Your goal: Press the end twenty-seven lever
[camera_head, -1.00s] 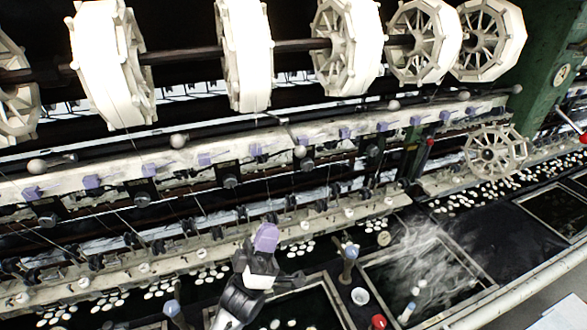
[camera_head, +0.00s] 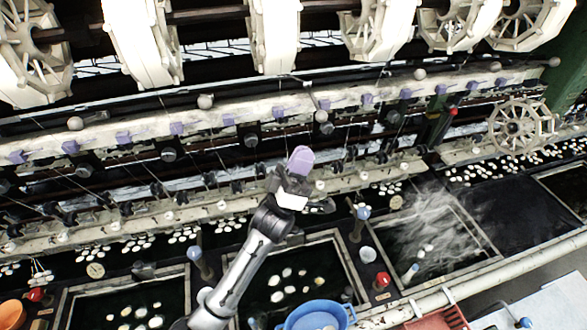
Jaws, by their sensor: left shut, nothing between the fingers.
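My left gripper (camera_head: 300,160), with a lavender tip, is shut and empty. It is raised in front of the long pale beam, right of the middle. Several levers with round ball knobs stand along this beam: one pale knob (camera_head: 320,116) is just above and right of my gripper, another (camera_head: 205,101) is further left, and a third (camera_head: 420,74) is to the right. A gap shows between my fingertip and the nearest knob in the picture. I cannot read any number, so I cannot tell which lever is twenty-seven. My right gripper is not in view.
Large white reels (camera_head: 274,35) hang along the top. Dark water basins (camera_head: 132,302) with white cocoons lie below, one steaming at right. A blue bowl (camera_head: 318,316) and a red crate (camera_head: 440,318) are at the front. A spoked wheel (camera_head: 522,127) stands at right.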

